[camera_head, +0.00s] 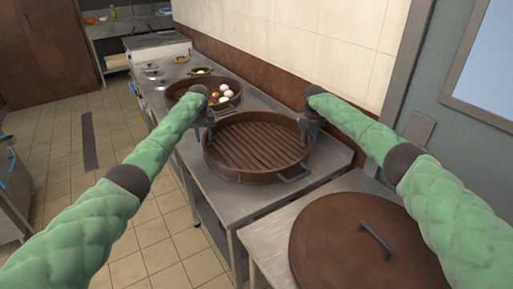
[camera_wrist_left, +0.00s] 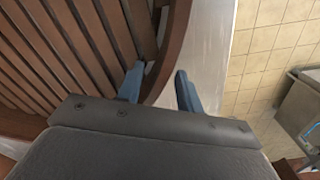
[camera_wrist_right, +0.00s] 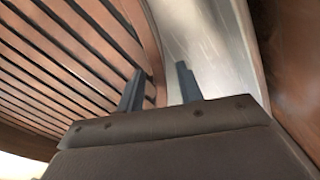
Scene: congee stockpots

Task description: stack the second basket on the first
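A round brown slatted basket (camera_head: 258,172) stands empty on the steel table, with a dark handle at its front. A second round basket (camera_head: 177,90) stands behind it, further left, holding several pale and brown round items (camera_head: 222,93). My left gripper (camera_head: 208,132) is at the left rim of the near basket. In the left wrist view its fingers (camera_wrist_left: 160,85) are open, one inside and one outside the rim. My right gripper (camera_head: 307,130) is at the right rim. In the right wrist view its fingers (camera_wrist_right: 160,88) are also open, astride the rim.
A large brown round lid (camera_head: 345,250) with a metal handle lies on the nearer counter. Small dishes (camera_head: 199,71) stand at the table's far end. A tiled wall (camera_head: 290,40) borders the right side; open tiled floor (camera_head: 150,235) is on the left.

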